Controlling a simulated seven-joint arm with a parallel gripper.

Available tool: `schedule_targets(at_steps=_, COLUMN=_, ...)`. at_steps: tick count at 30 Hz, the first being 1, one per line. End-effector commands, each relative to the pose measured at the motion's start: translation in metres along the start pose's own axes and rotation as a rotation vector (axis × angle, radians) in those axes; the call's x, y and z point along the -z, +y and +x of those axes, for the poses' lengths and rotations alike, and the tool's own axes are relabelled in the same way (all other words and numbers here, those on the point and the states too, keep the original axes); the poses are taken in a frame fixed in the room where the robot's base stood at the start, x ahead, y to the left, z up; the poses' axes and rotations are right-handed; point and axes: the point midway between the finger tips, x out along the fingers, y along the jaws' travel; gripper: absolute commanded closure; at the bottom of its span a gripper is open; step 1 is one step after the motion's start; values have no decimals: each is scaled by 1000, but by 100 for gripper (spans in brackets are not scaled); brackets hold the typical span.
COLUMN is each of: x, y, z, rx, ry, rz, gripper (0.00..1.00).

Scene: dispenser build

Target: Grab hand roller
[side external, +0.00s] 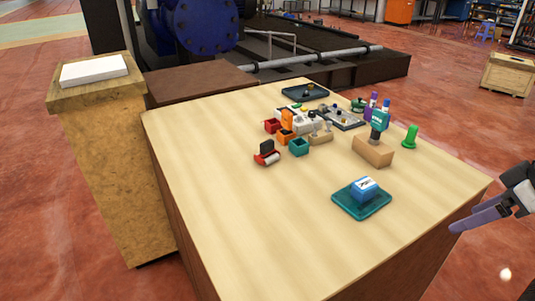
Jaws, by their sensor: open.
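No tool shows clearly enough to be named the hand roller with certainty. One candidate is a small red and black tool with a pale cylinder (267,154), lying at the left of the parts group on the table. Another is an upright tool with a teal top and dark neck (380,120), standing at a wooden block (372,151) right of the middle. My gripper (480,216) is at the right picture edge, beside the table's right corner. It is open, apart from both tools, and partly cut off by the frame.
The wooden table (230,220) is clear at front and left. A teal tray (350,211) with a blue item stands at the front right. Red, orange and teal bins (299,147) and a dark tray (312,92) are farther back. A green post (410,137) stands at right.

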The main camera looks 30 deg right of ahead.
Motion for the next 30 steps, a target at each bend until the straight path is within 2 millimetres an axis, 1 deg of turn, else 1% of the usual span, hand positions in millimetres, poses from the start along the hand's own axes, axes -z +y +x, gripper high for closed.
schedule_targets(at_steps=5, x=0, y=0, z=0, rx=0, ry=0, rz=0, gripper=18)
schedule_targets(at_steps=6, x=0, y=0, z=0, rx=0, ry=0, rz=0, gripper=11)
schedule_targets(at_steps=8, x=0, y=0, z=0, rx=0, ry=0, rz=0, gripper=0)
schedule_targets(at_steps=15, x=1, y=0, z=0, rx=0, ry=3, rz=-1, gripper=0)
schedule_targets(at_steps=17, x=8, y=0, z=-3, rx=1, ry=26, rz=-3, gripper=0)
schedule_targets(at_steps=20, x=33, y=0, z=-17, rx=1, ry=93, rz=-5, gripper=0)
schedule_targets(at_steps=23, x=73, y=-2, z=-31, rx=4, ry=151, rz=-11, gripper=0)
schedule_targets(at_steps=24, x=93, y=-3, z=-36, rx=7, ry=170, rz=-16, gripper=0)
schedule_targets(at_steps=26, x=123, y=-5, z=-40, rx=12, ry=195, rz=-23, gripper=0)
schedule_targets(at_steps=27, x=142, y=-7, z=-41, rx=15, ry=207, rz=-28, gripper=0)
schedule_targets(at_steps=29, x=171, y=-10, z=-41, rx=21, ry=224, rz=-36, gripper=0)
schedule_targets(at_steps=30, x=191, y=-12, z=-40, rx=25, ry=233, rz=-42, gripper=0)
